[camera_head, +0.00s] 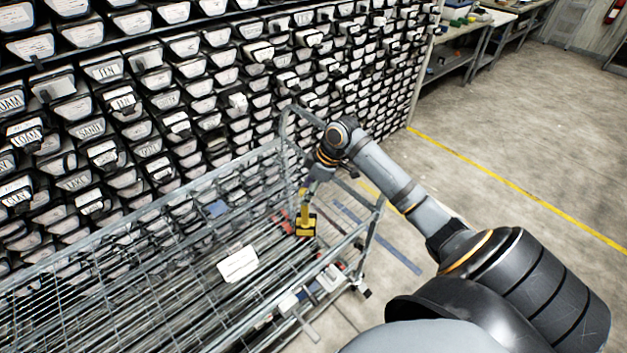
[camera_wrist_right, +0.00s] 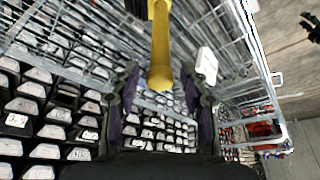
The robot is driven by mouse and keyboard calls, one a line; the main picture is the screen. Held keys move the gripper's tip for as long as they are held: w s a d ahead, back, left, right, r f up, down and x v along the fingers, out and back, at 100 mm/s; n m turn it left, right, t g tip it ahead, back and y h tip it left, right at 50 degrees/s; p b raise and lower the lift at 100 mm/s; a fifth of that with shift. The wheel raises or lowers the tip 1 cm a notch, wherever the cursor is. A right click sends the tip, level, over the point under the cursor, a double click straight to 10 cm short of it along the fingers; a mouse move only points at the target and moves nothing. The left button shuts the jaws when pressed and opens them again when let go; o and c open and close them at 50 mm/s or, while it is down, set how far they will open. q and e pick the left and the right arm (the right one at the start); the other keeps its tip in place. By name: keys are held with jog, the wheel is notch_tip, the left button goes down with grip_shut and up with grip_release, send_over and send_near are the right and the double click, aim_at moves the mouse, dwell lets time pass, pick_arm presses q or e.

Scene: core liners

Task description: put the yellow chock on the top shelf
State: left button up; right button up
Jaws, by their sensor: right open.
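The yellow chock (camera_head: 305,226), a yellow and black block with an upright yellow handle, is at the right end of the wire cart's top shelf (camera_head: 150,290). Whether its base touches the bars is hard to tell. My right gripper (camera_head: 308,188) is just above it, pointing down. In the right wrist view, the gripper (camera_wrist_right: 159,82) is open, with the yellow handle (camera_wrist_right: 160,50) between and beyond its two dark fingers. A gap shows on both sides of the handle. My left gripper is not in view.
A white card (camera_head: 238,263) lies on the cart near the chock. Cart rails and a tall end frame (camera_head: 284,140) surround the spot. A wall of labelled core liners (camera_head: 130,110) stands close behind. The floor (camera_head: 510,160) to the right is open.

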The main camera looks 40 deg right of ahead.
jog(key=b+v, duration=0.1)
jog(key=v, duration=0.8)
jog(key=shift+b, duration=0.35)
jog(key=shift+s, duration=0.15)
